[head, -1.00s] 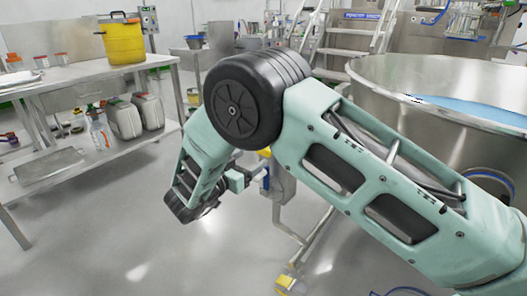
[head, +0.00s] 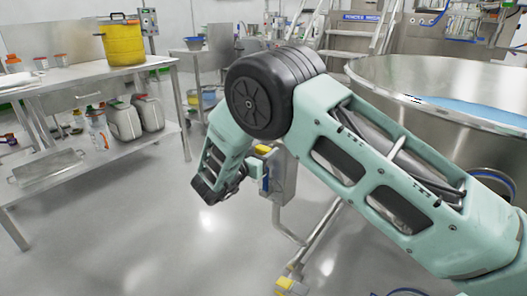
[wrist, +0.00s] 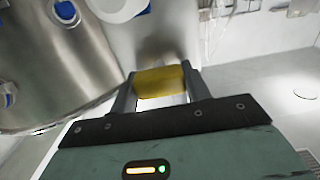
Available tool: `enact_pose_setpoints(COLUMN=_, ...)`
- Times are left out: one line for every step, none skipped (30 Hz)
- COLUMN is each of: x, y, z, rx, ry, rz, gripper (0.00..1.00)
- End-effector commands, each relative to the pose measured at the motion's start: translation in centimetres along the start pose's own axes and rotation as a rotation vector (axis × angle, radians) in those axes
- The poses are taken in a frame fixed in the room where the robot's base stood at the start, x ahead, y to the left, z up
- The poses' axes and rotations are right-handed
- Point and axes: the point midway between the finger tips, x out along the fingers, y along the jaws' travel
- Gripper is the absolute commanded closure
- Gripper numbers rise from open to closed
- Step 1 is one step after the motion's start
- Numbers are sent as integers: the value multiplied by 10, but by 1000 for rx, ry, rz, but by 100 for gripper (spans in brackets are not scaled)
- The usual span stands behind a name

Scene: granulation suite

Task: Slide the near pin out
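My gripper (wrist: 160,88) has its two fingers on either side of a yellow block (wrist: 160,82) in the wrist view. The block fills the space between the fingers, but I cannot tell whether they press on it. In the head view a yellow piece (head: 262,149) sits at the top of a grey box on a post (head: 284,178). My wrist is left of this box, and my fingertips are not clear there. No bare pin shaft shows, so I cannot tell which yellow part is the near pin.
A large steel vessel (head: 440,78) stands at the right. A steel bench (head: 75,85) with a yellow bucket (head: 123,42) and jugs is at the left. A second yellow piece (head: 284,282) is low on the post's frame. Open floor (head: 150,240) lies at the front left.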

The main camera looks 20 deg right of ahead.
Motion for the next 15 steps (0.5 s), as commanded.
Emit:
enact_pose_setpoints(x=0, y=0, z=0, rx=0, ry=0, rz=1, gripper=89)
enact_pose_setpoints(x=0, y=0, z=0, rx=0, ry=0, rz=1, gripper=94)
enact_pose_setpoints(x=0, y=0, z=0, rx=0, ry=0, rz=1, gripper=94)
enact_pose_setpoints(x=-2, y=0, z=0, rx=0, ry=0, rz=1, gripper=94)
enact_pose_setpoints(x=-4, y=0, z=0, rx=0, ry=0, rz=1, gripper=94)
enact_pose_setpoints(x=-8, y=0, z=-1, rx=0, ry=-1, rz=0, gripper=94)
enact_pose_setpoints(x=-12, y=0, z=-1, rx=0, ry=0, rz=0, gripper=94)
enact_pose_setpoints(x=-16, y=0, z=-2, rx=0, ry=1, rz=0, gripper=94)
enact_pose_setpoints(x=-21, y=0, z=-2, rx=0, ry=0, rz=0, gripper=94)
enact_pose_setpoints(x=-25, y=0, z=-2, rx=0, ry=0, rz=0, gripper=94)
enact_pose_setpoints(x=-27, y=0, z=-1, rx=0, ry=1, rz=0, gripper=94)
enact_pose_setpoints(x=-29, y=0, z=-1, rx=0, ry=1, rz=1, gripper=94)
enact_pose_setpoints(x=-29, y=0, z=-1, rx=0, ry=2, rz=2, gripper=94)
enact_pose_setpoints(x=-29, y=0, z=0, rx=0, ry=2, rz=2, gripper=94)
enact_pose_setpoints(x=-29, y=0, z=0, rx=0, ry=2, rz=1, gripper=94)
